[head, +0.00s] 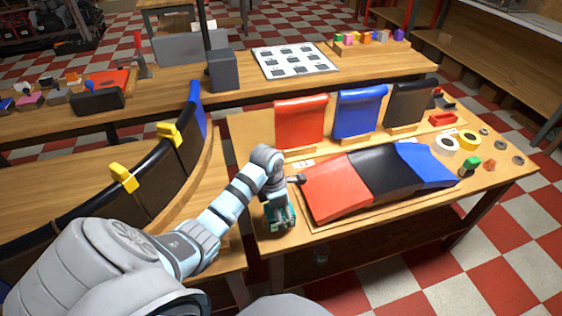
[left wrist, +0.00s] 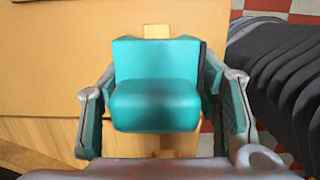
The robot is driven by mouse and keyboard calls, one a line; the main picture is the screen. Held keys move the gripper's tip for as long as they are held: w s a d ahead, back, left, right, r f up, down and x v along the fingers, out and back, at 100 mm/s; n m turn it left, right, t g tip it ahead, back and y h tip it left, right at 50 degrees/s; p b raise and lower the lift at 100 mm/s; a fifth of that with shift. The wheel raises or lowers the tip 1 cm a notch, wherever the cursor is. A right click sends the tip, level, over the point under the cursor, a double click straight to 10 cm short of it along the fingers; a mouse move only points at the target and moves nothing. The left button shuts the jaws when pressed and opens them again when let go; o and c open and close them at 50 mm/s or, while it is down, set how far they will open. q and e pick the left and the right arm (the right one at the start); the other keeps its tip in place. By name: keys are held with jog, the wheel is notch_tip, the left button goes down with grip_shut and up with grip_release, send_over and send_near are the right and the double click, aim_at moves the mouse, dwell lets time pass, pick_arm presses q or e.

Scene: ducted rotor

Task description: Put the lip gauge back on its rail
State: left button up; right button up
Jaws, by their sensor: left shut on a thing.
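A teal block, which I take to be the lip gauge (left wrist: 155,88), sits between the fingers of my left gripper (left wrist: 163,115) in the left wrist view. It has a raised back and a rounded front. In the head view my left gripper (head: 280,214) points down at the front left corner of the right-hand table, and the teal lip gauge (head: 287,224) shows partly around it. A short pale wooden strip (left wrist: 156,31), possibly the rail, shows just beyond the block. I cannot tell whether the block touches it. My right gripper is not in view.
Right of my left gripper lie red (head: 336,186), black (head: 378,168) and blue (head: 425,163) curved panels on a wooden frame. A dark curved wall (head: 150,185) with yellow clips (head: 124,177) stands to the left. Tape rolls (head: 446,142) lie at the right.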

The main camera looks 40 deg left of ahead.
pick_arm(q)
jog(key=shift+f+b, duration=0.45)
jog(key=shift+f, duration=0.45)
jog(key=shift+f, duration=0.25)
jog(key=o, duration=1.3)
jog(key=shift+r, duration=0.1)
jog(key=r, duration=0.5)
jog(key=s+r, duration=0.1)
jog(key=r, duration=0.1)
jog(key=shift+a+r, duration=0.15)
jog(key=shift+a, duration=0.2)
